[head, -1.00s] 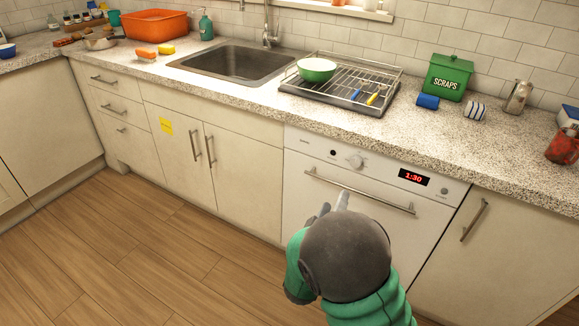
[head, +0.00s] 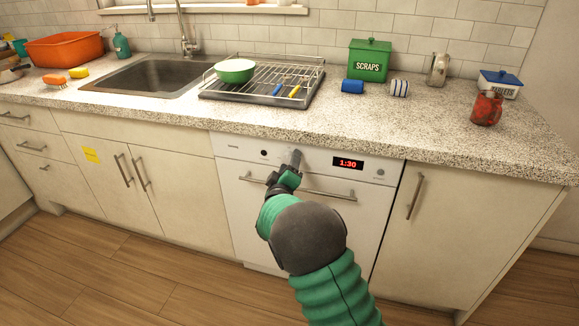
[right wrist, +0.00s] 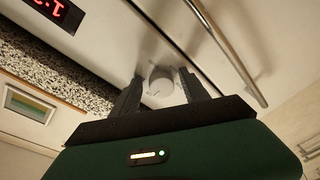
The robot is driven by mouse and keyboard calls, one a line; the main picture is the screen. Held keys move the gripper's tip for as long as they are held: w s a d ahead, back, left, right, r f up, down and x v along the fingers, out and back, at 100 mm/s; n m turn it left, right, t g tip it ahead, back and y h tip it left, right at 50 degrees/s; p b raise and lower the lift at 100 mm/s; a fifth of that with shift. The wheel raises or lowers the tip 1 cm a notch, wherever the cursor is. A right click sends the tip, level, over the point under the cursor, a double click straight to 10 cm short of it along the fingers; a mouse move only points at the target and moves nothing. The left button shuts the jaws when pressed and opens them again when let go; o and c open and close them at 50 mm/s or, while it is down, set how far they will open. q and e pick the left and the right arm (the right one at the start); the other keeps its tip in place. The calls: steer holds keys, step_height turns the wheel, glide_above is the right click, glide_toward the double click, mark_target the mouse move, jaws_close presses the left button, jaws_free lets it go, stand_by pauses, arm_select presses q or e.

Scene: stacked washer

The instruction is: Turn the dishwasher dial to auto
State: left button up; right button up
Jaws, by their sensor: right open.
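The white dishwasher (head: 240,205) sits under the counter, with a red 1:30 display (head: 348,163) on its panel. Its round, pale dial (right wrist: 161,82) shows in the right wrist view, between the two dark fingers of my right gripper (right wrist: 162,88). The fingers are open, one on each side of the dial; I cannot tell if they touch it. In the head view my right gripper (head: 291,165) is at the panel left of the display and covers the dial. The dial's markings are too small to read. My left gripper is not in view.
The dishwasher's bar handle (head: 325,193) runs just below the panel, close to my right gripper. The counter (head: 420,125) overhangs above. A dish rack (head: 262,85) with a green bowl (head: 235,71) and a green scraps bin (head: 369,60) stand on it.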

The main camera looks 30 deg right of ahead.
steer(key=shift+w+a+r, duration=0.15)
steer(key=shift+a+r, duration=0.05)
steer(key=shift+a, duration=0.4)
steer(key=shift+c, duration=0.3)
steer(key=shift+a, duration=0.15)
steer(key=shift+c, duration=1.3)
steer(key=shift+r, duration=0.1)
steer(key=shift+c, duration=1.1)
steer(key=shift+d, duration=0.25)
steer(key=c, duration=0.5)
jaws_close()
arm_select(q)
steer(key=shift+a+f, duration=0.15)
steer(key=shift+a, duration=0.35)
